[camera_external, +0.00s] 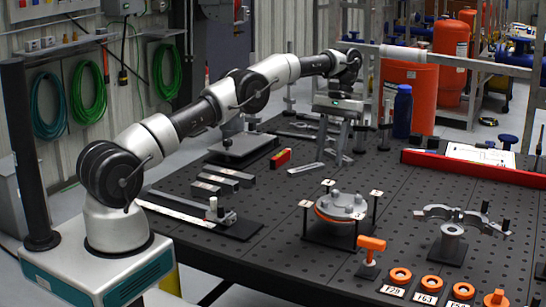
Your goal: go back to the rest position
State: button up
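My arm reaches from its base at the left over the black perforated table (400,215). My gripper (335,150) hangs above the back middle of the table, pointing down. Its fingers show against wrenches and dark posts behind, so I cannot tell how far apart they are. I see no object clearly held in it.
A blue bottle (402,112) and a red level (470,174) stand to the right of my gripper. A flange on a stand (341,207), an orange-handled tool (370,250), a clamp (455,225) and several orange rings (432,284) lie nearer the front.

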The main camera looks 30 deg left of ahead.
jog(key=s+a+r+t, duration=0.25)
jog(key=a+r, duration=0.35)
jog(key=r, duration=0.3)
jog(key=s+a+r+t, duration=0.2)
jog(key=s+a+r, duration=0.25)
jog(key=r, duration=0.55)
jog(key=s+a+t, duration=0.2)
jog(key=s+a, duration=0.3)
jog(key=s, duration=0.5)
jog(key=s+a+t, duration=0.2)
jog(key=s+a, duration=0.4)
jog(key=s, duration=0.3)
jog(key=s+a+f+t, duration=0.1)
jog(key=s+a+f, duration=0.1)
jog(key=s+f, duration=0.35)
notch_tip(320, 180, down, 31)
jog(key=b, duration=3.2)
jog(key=shift+s+d+f, duration=0.15)
jog(key=shift+s+d, duration=0.05)
jog(key=shift+d, duration=0.05)
jog(key=shift+b, duration=0.3)
